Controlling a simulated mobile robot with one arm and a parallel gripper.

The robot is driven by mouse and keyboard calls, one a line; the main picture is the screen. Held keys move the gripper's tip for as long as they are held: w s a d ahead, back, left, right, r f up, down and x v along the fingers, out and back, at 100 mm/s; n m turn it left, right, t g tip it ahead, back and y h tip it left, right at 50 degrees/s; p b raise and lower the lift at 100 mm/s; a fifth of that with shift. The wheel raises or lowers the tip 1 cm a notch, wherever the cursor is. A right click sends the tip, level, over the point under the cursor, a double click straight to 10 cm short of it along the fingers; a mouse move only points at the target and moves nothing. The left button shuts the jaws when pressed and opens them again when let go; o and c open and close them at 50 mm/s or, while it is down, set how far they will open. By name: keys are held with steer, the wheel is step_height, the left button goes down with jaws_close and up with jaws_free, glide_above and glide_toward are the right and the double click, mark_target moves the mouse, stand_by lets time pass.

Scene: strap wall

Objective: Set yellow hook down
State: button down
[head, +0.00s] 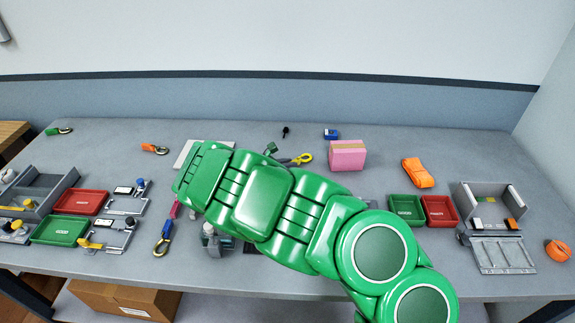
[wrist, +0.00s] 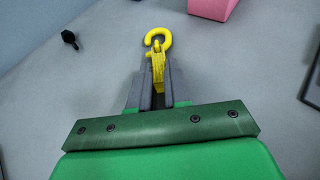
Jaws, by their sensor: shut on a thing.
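The yellow hook (wrist: 157,42) is in my gripper (wrist: 157,84), with its curved end pointing away beyond the fingertips in the wrist view. The grey fingers are shut on the yellow strap part below the hook. In the head view the yellow hook (head: 303,159) shows past my green arm, near the middle of the table (head: 380,150). My arm hides most of the gripper there. I cannot tell whether the hook touches the table.
A pink box (head: 347,155) stands right of the hook, and a small black item (head: 285,131) lies behind it. Green (head: 406,208) and red (head: 440,210) trays sit at right. Bare table surrounds the hook.

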steer(key=c, duration=1.1)
jaws_free()
steer(key=shift+f, duration=0.1)
steer(key=shift+s+a+r, duration=0.1)
steer(key=shift+a+r, duration=0.05)
steer(key=shift+r, duration=0.05)
steer(key=v, duration=1.1)
steer(key=shift+s+a+r, duration=0.2)
